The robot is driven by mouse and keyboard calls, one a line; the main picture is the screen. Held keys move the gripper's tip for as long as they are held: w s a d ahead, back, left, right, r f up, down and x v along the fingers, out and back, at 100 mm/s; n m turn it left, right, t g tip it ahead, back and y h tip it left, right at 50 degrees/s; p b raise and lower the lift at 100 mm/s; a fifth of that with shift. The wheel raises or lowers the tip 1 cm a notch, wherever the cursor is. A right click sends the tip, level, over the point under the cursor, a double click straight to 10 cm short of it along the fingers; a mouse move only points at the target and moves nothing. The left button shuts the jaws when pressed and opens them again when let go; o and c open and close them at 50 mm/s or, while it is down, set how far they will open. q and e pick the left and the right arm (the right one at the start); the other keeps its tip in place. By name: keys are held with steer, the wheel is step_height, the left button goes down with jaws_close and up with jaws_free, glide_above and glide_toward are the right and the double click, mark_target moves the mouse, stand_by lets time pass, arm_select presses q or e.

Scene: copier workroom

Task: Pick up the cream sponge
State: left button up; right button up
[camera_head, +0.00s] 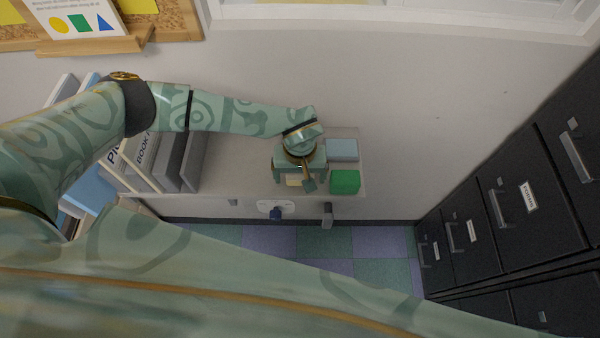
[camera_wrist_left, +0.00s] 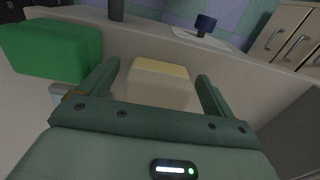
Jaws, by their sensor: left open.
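The cream sponge (camera_wrist_left: 158,82) lies on the shelf top and sits between the two open fingers of my left gripper (camera_wrist_left: 158,85) in the left wrist view. No finger visibly touches it there; gaps show on both sides. In the head view my left gripper (camera_head: 299,182) reaches down over the shelf, and only a small part of the cream sponge (camera_head: 294,181) shows beneath it. My right gripper is not in view.
A green block (camera_head: 345,181) and a pale blue block (camera_head: 342,149) are close to the right of my left gripper on the shelf (camera_head: 240,180). Books and binders (camera_head: 170,160) stand at the left. Dark filing cabinets (camera_head: 515,210) are at the right.

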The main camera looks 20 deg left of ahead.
arm_select(q)
steer(key=shift+f, duration=0.4)
steer(key=c, duration=1)
steer(key=shift+c, duration=0.2)
steer(key=shift+r, duration=0.5)
steer(key=s+a+r, duration=0.5)
steer(key=s+r, duration=0.7)
steer(key=s, duration=0.1)
steer(key=shift+s, duration=0.15)
steer(key=shift+o, duration=1.4)
steer(key=shift+c, duration=1)
